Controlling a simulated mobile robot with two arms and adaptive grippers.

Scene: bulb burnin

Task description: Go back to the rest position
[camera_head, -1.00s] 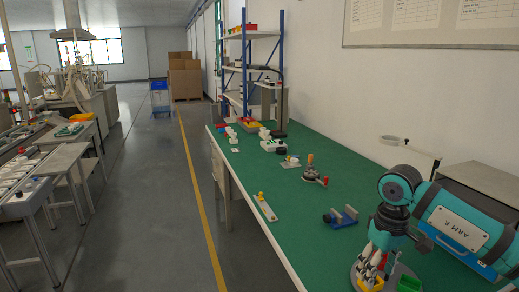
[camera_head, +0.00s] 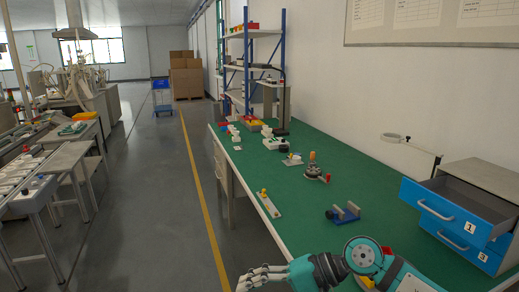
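My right gripper (camera_head: 250,278) is at the bottom middle of the head view, with its fingers pointing left. It is beside the front edge of the green bench (camera_head: 290,225), over the floor side. Its fingers lie close together in the picture and nothing shows between them, but whether they are open or shut is unclear. The teal forearm comes in from the lower right and hides part of the bench's near end. My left gripper is not in view.
A blue drawer cabinet (camera_head: 455,225) stands at the right, its top drawer pulled out. A vise (camera_head: 343,213), a round fixture (camera_head: 315,172) and a strip with a yellow part (camera_head: 269,204) are on the bench. The floor aisle (camera_head: 150,220) at left is clear.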

